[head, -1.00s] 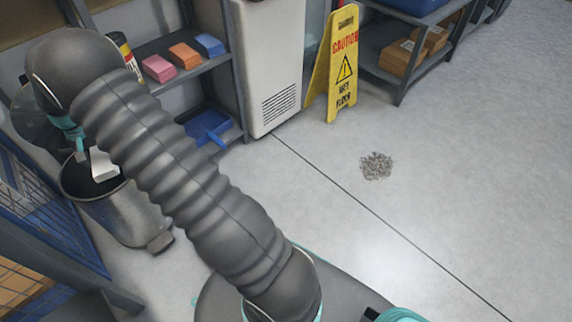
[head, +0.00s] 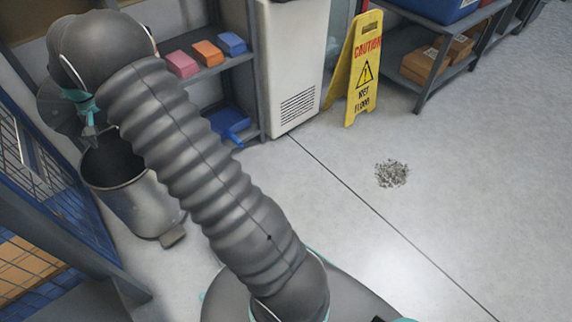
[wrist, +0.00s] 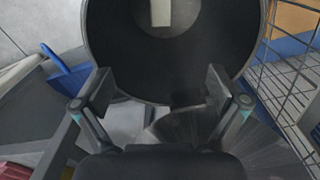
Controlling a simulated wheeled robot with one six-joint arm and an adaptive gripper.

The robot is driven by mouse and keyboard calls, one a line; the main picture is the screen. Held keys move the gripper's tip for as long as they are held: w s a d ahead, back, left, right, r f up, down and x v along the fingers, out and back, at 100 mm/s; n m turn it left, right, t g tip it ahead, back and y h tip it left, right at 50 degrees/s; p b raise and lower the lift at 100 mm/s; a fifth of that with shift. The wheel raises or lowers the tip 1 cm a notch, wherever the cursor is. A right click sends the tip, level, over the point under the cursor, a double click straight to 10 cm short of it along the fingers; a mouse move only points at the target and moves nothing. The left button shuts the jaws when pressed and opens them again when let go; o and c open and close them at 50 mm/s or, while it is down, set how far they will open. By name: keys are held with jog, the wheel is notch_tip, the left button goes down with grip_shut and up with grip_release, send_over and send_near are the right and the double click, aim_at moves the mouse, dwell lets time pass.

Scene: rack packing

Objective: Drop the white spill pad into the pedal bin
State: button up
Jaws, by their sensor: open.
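The pedal bin (head: 140,205) is a grey metal cylinder with an open dark mouth, standing on the floor at left in the head view. In the wrist view I look down into the bin (wrist: 112,55). The white spill pad (wrist: 161,13) shows as a pale rectangle deep inside it, partly cut off by the top edge of the picture. My gripper (wrist: 160,92) is open, its two fingers apart with nothing between them, above the bin's mouth. In the head view my gripper (head: 91,127) is partly hidden by my arm. The pad is not visible there.
A blue wire-mesh rack (head: 50,180) stands close left of the bin. Behind are a shelf with pink, orange and blue blocks (head: 207,53) and a blue dustpan (head: 228,122).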

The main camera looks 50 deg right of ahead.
notch_tip(320, 180, up, 7)
jog(key=shift+f, duration=0.15)
dwell(0.7)
